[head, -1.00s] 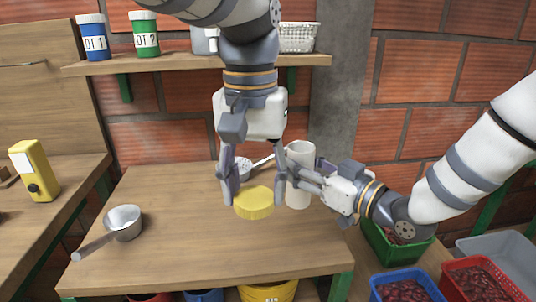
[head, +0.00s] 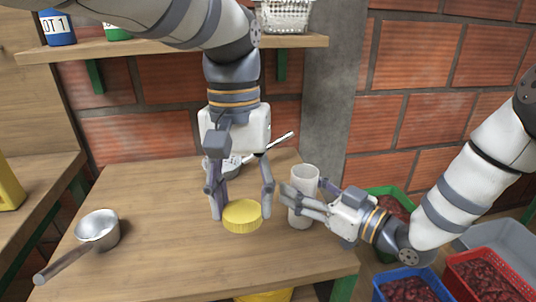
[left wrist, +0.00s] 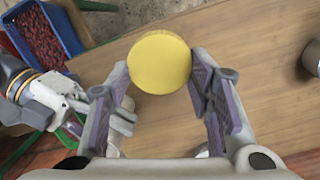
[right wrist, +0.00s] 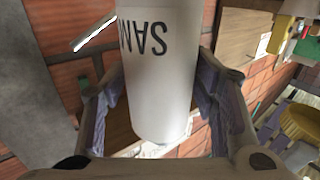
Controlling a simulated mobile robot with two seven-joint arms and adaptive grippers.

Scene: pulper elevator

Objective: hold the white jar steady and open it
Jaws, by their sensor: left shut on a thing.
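The white jar (head: 302,211) is upright at the right side of the table, and its top shows no lid. In the right wrist view it shows dark letters reading "SAM" upside down (right wrist: 160,60). My right gripper (head: 303,196) is shut on the jar, one finger on each side. My left gripper (head: 241,207) points down, shut on a round yellow lid (head: 242,216) to the left of the jar.
A metal saucepan (head: 97,229) sits on the left of the table (head: 170,270). A long-handled strainer (head: 284,140) lies behind my left gripper. Blue (head: 408,290) and red (head: 490,280) crates of dark red contents are at lower right. The front middle of the table is clear.

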